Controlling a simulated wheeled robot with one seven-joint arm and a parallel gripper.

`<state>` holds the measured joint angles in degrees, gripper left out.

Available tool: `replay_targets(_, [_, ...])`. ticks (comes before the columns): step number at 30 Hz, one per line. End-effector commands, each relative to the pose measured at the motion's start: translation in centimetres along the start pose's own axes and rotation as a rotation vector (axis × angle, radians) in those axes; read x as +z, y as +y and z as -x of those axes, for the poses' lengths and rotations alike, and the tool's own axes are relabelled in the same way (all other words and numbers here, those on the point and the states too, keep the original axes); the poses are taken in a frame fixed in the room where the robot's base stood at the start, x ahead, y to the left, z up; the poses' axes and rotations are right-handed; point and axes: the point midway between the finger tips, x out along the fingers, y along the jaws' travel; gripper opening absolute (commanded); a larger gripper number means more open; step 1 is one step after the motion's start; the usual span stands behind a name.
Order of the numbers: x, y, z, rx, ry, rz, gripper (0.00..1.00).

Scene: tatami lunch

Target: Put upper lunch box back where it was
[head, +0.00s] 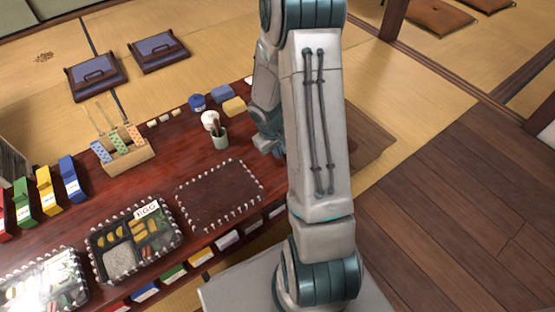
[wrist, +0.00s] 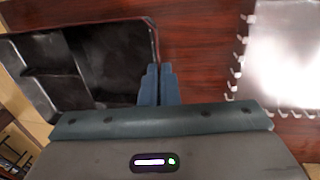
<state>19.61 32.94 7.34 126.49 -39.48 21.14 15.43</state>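A black compartmented lunch box (wrist: 95,50) fills the left of the wrist view; its compartments look empty. My gripper's blue fingers (wrist: 158,85) are close together at its right wall, seemingly pinching it. In the head view the gripper and this box are hidden behind my arm. An empty rectangle outlined by white pegs (head: 220,192) is on the red-brown table. Its pegs and glaring surface (wrist: 285,50) show at the right of the wrist view, apart from the box.
A filled lunch box (head: 135,245) and a glaring one (head: 42,283) stand in pegged places on the table (head: 165,180). A cup with utensils (head: 219,137), a white-topped jar (head: 209,120) and a wooden holder (head: 122,152) stand behind. Colored boxes (head: 70,180) line the left.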

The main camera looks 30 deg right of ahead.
Motion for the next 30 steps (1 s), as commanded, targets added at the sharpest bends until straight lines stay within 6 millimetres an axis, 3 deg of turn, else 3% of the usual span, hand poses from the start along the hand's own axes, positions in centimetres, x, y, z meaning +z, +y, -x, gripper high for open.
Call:
replay_targets(12, [-0.3, -0.8, -4.2, 0.000, -0.001, 0.000, 0.00])
replay_targets(24, [-0.3, -0.8, -4.6, 0.000, 0.000, -0.001, 0.00])
replay_targets(27, [-0.3, -0.8, -4.4, 0.000, 0.000, -0.001, 0.24])
replay_targets(30, [-0.2, -0.7, -4.4, 0.000, 0.000, -0.001, 0.24])
